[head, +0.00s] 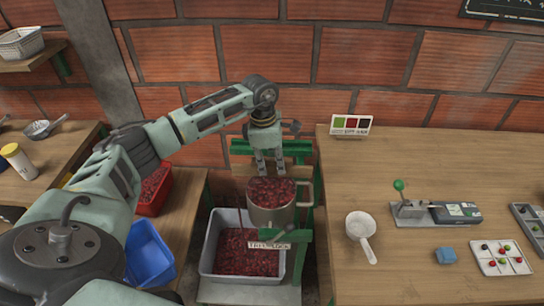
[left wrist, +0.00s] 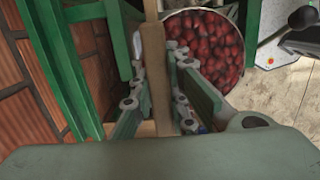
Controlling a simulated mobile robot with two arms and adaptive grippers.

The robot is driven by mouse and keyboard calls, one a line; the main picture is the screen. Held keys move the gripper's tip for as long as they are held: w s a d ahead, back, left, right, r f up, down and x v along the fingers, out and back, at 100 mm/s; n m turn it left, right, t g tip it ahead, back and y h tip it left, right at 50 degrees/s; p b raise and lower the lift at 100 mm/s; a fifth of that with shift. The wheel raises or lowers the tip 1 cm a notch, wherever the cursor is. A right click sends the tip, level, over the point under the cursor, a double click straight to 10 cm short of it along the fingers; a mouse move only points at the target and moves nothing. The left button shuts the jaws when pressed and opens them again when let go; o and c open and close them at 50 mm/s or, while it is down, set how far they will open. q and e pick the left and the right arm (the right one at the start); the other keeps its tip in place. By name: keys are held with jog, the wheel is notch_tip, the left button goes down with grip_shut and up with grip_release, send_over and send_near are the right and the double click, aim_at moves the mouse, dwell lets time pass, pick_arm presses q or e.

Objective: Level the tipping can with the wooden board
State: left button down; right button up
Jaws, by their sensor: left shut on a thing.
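The metal can (head: 272,219) is full of red cherries and hangs in a green frame (head: 303,225), its handle on the right. From above I cannot tell how level it is. My left gripper (head: 270,163) is just behind the can's far rim. In the left wrist view the left gripper (left wrist: 158,105) is shut on the wooden board (left wrist: 155,70), a narrow strip between its fingers. The can's round mouth (left wrist: 205,45) is close beside the fingers there. My right gripper is not in view.
A grey crate (head: 212,250) of cherries stands below the can. A wooden table (head: 420,170) at right bears a white scoop (head: 361,231), a sorting tray (head: 500,257) and a blue block (head: 446,256). Blue (head: 148,254) and red bins are at left. A brick wall is close behind.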

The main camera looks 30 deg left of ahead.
pick_arm(q)
jog(key=shift+s+d+p, duration=0.2)
jog(key=shift+s+d, duration=0.2)
jog(key=shift+s, duration=0.3)
jog(key=shift+s+d+p, duration=0.2)
jog(key=shift+s+d, duration=0.15)
jog(key=shift+s, duration=0.3)
jog(key=shift+s+d+p, duration=0.55)
jog(key=shift+s+d, duration=2.1)
jog(key=shift+s, duration=1.55)
jog(key=shift+s+r+p, duration=0.1)
jog(key=shift+r+p, duration=1.45)
jog(key=shift+r, duration=1.25)
